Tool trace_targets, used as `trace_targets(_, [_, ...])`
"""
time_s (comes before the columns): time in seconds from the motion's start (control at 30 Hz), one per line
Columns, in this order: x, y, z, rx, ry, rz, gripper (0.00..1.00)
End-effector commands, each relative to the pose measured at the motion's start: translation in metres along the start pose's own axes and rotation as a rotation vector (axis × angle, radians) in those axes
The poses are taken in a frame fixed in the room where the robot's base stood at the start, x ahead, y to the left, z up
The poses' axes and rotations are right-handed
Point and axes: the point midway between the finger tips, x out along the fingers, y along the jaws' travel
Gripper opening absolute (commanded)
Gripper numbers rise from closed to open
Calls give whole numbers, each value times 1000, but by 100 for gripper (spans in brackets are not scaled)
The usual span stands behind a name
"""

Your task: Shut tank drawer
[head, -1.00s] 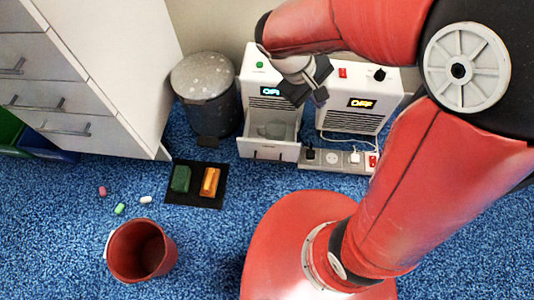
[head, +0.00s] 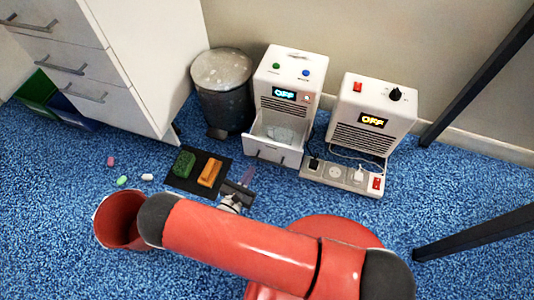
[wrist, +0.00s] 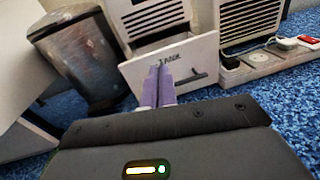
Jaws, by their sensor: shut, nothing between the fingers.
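The tank drawer (head: 273,153) is at the bottom of the left white machine (head: 287,92) and stands pulled out. Its inside shows from above, with a clear, see-through tank. In the wrist view the drawer front (wrist: 140,73) carries a "TANK" label and a dark handle (wrist: 188,80). My gripper (head: 249,174) is low over the floor, in front of the drawer and a little to its left. Its purple fingers (wrist: 160,70) are shut and empty, pointing at the drawer front. I cannot tell whether they touch it.
A second white machine (head: 373,112) stands to the right, with a power strip (head: 342,175) before it. A grey bin (head: 223,85) is left of the drawer. A black mat (head: 184,184) with green and orange blocks lies near my gripper. Dark table legs stand at right.

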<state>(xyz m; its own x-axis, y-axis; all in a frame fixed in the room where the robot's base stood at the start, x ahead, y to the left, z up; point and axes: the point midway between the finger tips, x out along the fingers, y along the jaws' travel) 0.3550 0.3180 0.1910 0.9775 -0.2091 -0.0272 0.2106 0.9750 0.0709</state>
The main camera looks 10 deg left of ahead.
Motion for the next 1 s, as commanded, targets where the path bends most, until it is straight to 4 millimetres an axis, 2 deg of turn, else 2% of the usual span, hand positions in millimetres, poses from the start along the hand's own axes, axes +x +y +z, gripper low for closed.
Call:
trace_targets(0.03, [-6, 1, -13, -30, -10, 52, 0])
trace_targets(0.1, [-12, 2, -23, -56, -19, 100, 0])
trace_targets(0.23, [-13, 3, -31, -73, -24, 137, 0])
trace_targets(0.33, [-4, 4, -31, -73, -25, 136, 0])
trace_targets(0.47, [18, 7, -30, -73, -25, 133, 0])
trace_targets(0.8, [89, 16, -29, -72, -23, 132, 0])
trace_targets(1.0, [115, 20, -29, -73, -23, 133, 0])
